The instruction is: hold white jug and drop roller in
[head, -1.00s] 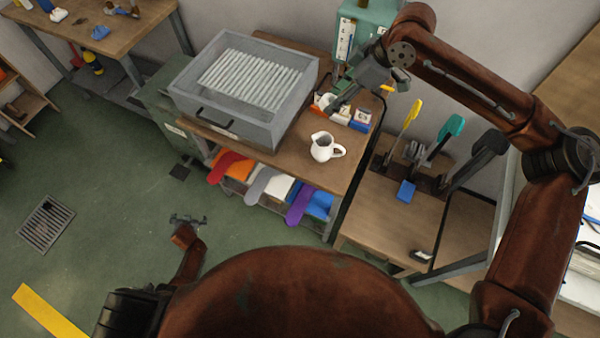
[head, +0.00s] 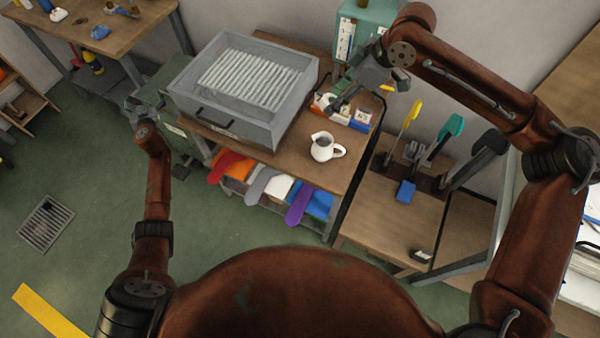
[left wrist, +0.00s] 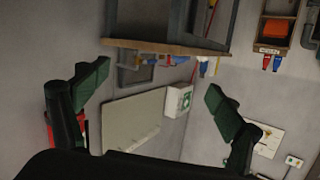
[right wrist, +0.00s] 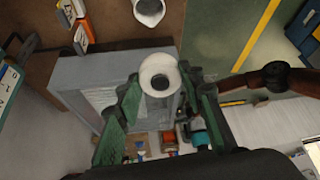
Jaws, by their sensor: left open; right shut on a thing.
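The white jug (head: 322,147) stands upright on the wooden bench, handle to the right; it also shows at the top of the right wrist view (right wrist: 149,9). My right gripper (head: 336,104) is above the bench's back right, behind the jug. In the right wrist view it is shut on a white round roller (right wrist: 158,66) with a dark centre, its end facing the camera. I cannot make out the roller clearly in the head view. My left gripper (head: 138,108) is open and empty, left of the bench and well away from the jug; its spread fingers show in the left wrist view (left wrist: 150,92).
A grey tray (head: 228,128) with white ribbed rows fills the bench's left half. Small boxes (head: 361,119) stand behind the jug. Coloured sock shapes (head: 300,204) stick out from the shelf below. Upright tools (head: 437,140) stand to the right. Bench space beside the jug is clear.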

